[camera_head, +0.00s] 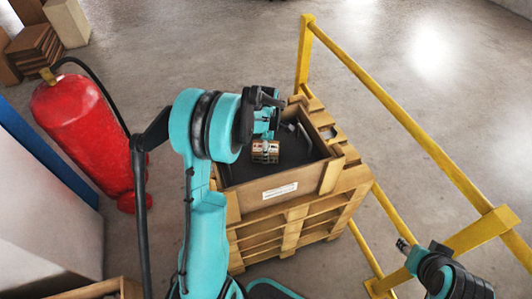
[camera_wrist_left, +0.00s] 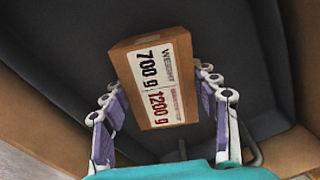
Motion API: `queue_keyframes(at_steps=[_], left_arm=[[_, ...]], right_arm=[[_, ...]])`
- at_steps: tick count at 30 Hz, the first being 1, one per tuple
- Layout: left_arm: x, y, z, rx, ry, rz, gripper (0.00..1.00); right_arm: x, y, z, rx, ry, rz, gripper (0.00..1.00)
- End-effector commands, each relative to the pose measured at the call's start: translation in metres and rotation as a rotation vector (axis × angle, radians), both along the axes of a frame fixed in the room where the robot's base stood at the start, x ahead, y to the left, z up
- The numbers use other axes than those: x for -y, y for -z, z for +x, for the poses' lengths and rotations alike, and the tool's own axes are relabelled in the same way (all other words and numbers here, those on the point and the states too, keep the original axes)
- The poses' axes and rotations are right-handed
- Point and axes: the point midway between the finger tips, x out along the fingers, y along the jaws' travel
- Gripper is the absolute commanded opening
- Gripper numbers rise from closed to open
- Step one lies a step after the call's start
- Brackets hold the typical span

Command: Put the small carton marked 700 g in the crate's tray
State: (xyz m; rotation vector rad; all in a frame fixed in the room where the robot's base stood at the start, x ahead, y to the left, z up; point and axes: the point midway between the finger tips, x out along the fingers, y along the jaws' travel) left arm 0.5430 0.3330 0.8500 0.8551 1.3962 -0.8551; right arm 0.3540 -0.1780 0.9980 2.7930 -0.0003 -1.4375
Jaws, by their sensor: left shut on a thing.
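The small brown carton (camera_head: 265,151) is held over the dark tray (camera_head: 240,168) of the wooden crate (camera_head: 248,193). In the left wrist view the carton (camera_wrist_left: 152,80) has a white label with "700 g" in black and "1200 g" in red. My left gripper (camera_wrist_left: 160,92) is shut on the carton, with a finger on each side. The dark tray (camera_wrist_left: 240,45) lies behind the carton there; I cannot tell how far below it is. My right gripper (camera_head: 404,246) is at the lower right, away from the crate; its finger opening is too small to judge.
The crate stands on stacked wooden pallets (camera_head: 290,232). A yellow railing (camera_head: 400,115) runs along their right side. A red fire extinguisher (camera_head: 85,130) stands at left, with brown boxes (camera_head: 35,48) behind it. Open grey floor lies beyond the crate.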

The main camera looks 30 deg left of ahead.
Motion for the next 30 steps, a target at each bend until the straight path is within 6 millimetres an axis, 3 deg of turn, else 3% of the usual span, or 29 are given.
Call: queue_keyframes(at_steps=[12, 13, 15, 25, 30], left_arm=[[0.0, 0.009, 0.0, 0.0, 0.0, 0.0, 0.0], [0.0, 0.009, 0.0, 0.0, 0.0, 0.0, 0.65], [0.0, 0.009, 0.0, 0.0, 0.0, 0.0, 0.8], [0.0, 0.007, 0.0, 0.0, 0.0, 0.0, 0.8], [0.0, -0.014, 0.0, 0.0, 0.0, 0.0, 0.8]], right_arm=[[0.0, 0.006, 0.0, 0.0, 0.0, 0.0, 0.4], [0.0, 0.005, 0.0, 0.0, 0.0, 0.0, 0.4], [0.0, 0.005, 0.0, 0.0, 0.0, 0.0, 0.4], [0.0, 0.003, 0.0, 0.0, 0.0, 0.0, 0.4], [0.0, -0.006, 0.0, 0.0, 0.0, 0.0, 0.4]])
